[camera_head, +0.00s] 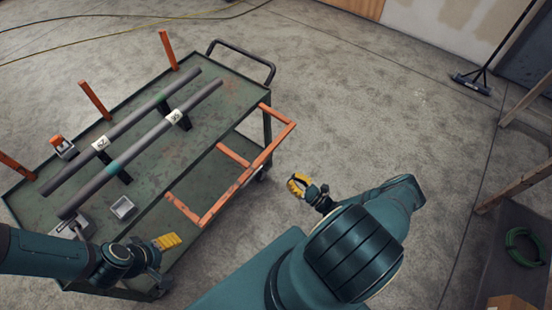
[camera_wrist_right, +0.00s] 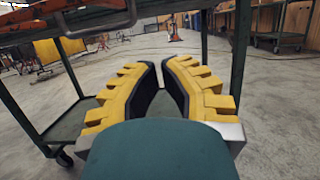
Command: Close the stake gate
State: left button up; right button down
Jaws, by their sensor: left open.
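The stake gate (camera_head: 249,174) is an orange frame with a crossbar along the right long side of the green cart (camera_head: 225,88). It is swung outward and down from the cart deck, not upright. My right gripper (camera_head: 297,185) is in the air to the right of the gate, apart from it. Its yellow fingers look parted and empty; they also show in the right wrist view (camera_wrist_right: 161,62), pointing at the cart's underside and legs. My left gripper (camera_head: 168,241) is open over the cart's near end, left of the gate's near corner, holding nothing.
Two grey pipes (camera_head: 122,118) lie on dark supports on the deck, with white number tags. Orange stakes (camera_head: 94,100) stand along the far left side. A small tray (camera_head: 123,207) sits near the front.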

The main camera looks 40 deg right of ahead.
pick_arm(q)
jog(key=shift+w+a+r+p, duration=0.1)
jog(key=shift+w+r+p, duration=0.1)
jog(key=shift+r+p, duration=0.4)
jog(key=shift+w+r+p, duration=0.2)
jog(key=shift+r+p, duration=0.3)
jog(key=shift+p, duration=0.05)
pick_arm(e)
jog(key=w+a+r, duration=0.2)
jog(key=w+r, duration=0.4)
jog(key=w, duration=0.3)
jog(key=shift+a+r, duration=0.15)
jog(key=shift+r, duration=0.2)
pick_arm(q)
jog(key=shift+r, duration=0.1)
